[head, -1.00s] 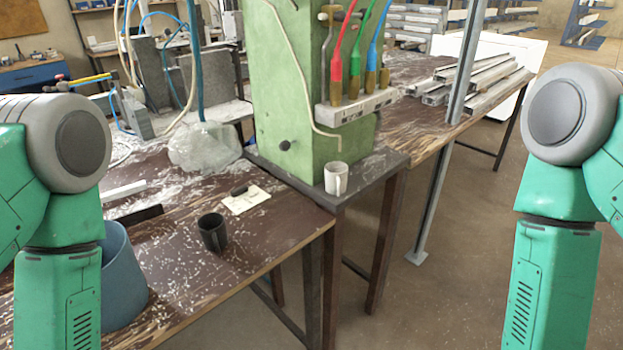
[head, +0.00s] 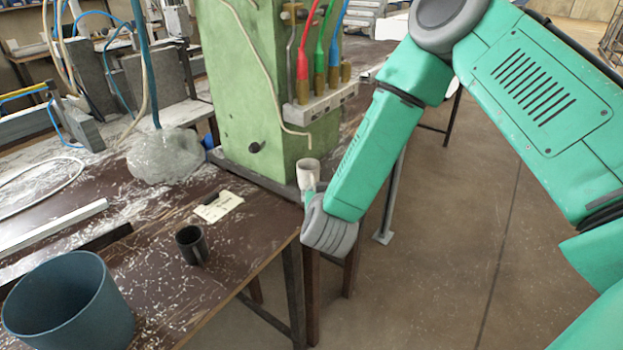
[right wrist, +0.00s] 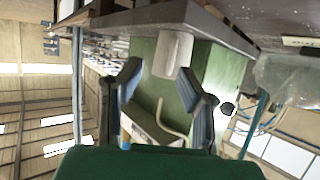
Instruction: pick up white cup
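The white cup (head: 307,172) stands upright at the front edge of the dark ledge at the foot of the green column, in the middle of the head view. In the right wrist view, which is turned over, the white cup (right wrist: 173,54) shows just beyond the fingertips. My right gripper (right wrist: 160,72) is open, its two fingers spread toward the cup, and nothing is held. In the head view the gripper is mostly hidden behind my grey wrist, close in front of the cup. I cannot tell whether it touches. My left gripper is not in view.
A black mug (head: 192,245) stands on the brown table (head: 150,275), left of the white cup. A blue-grey bucket (head: 68,300) is at the front left. The green column (head: 250,90) with coloured hoses rises behind the cup. A plastic-wrapped lump (head: 165,155) sits further left.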

